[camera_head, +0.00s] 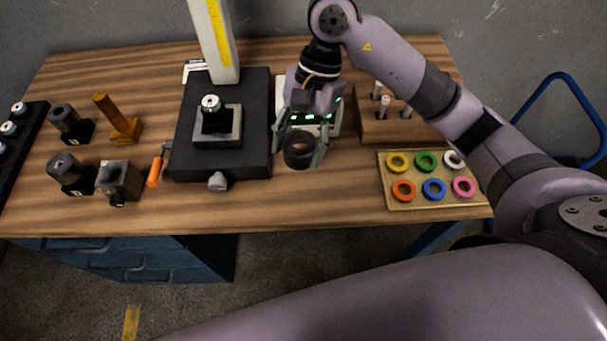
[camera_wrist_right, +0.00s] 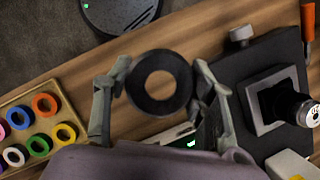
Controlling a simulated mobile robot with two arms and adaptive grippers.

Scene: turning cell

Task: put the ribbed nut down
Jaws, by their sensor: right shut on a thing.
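The ribbed nut (camera_head: 299,155) is a dark, thick ring. My right gripper (camera_head: 301,146) is shut on it from both sides, above the wooden table just right of the black machine base. In the right wrist view the nut (camera_wrist_right: 160,106) sits between the two fingers of the gripper (camera_wrist_right: 160,75), and wood shows through its hole. I cannot tell exactly how high it is above the table. My left gripper is not in view.
A black stand (camera_head: 257,147) with a pale column is left of the nut. A white device (camera_head: 334,118) with green lights is behind the gripper. A tray (camera_head: 418,202) of colored rings and a wooden peg block (camera_head: 372,129) stand right. The front table strip (camera_head: 300,205) is clear.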

